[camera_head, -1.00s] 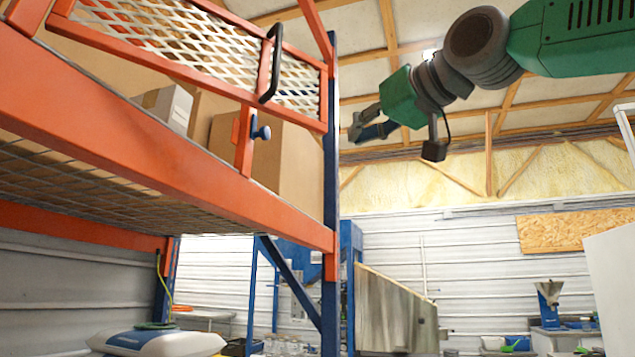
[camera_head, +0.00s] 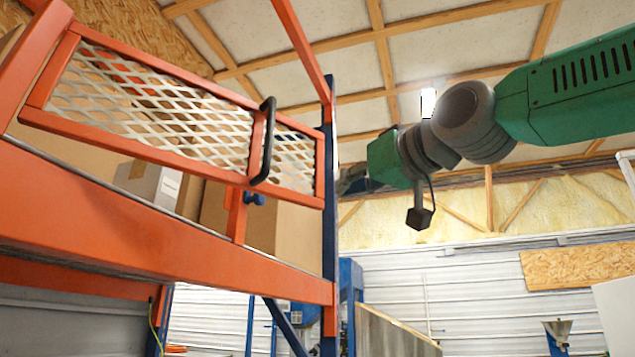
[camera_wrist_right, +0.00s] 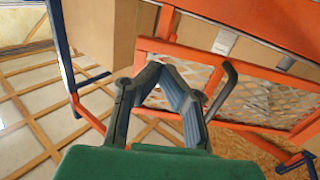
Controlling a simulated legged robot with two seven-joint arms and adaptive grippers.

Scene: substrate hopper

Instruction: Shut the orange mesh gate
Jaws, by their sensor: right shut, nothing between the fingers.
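The orange mesh gate (camera_head: 150,105) is an orange frame with pale mesh at the upper left of the head view. A black handle (camera_head: 266,140) stands on its right part. Its lower bar sits above the orange shelf beam (camera_head: 120,222), with a gap between. A latch with a blue knob (camera_head: 255,198) stands on an upright just below that bar. My right gripper (camera_head: 345,180) is partly hidden behind the blue post. In the wrist view my right gripper (camera_wrist_right: 163,68) is shut and empty, beside the handle (camera_wrist_right: 222,92) and apparently apart from it. My left gripper is out of view.
Cardboard boxes (camera_head: 155,183) stand on the shelf behind the gate. The blue rack post (camera_head: 329,240) rises between the gate and my right gripper. The air right of the post, below my right arm, is open. A metal hopper (camera_head: 385,335) stands low behind.

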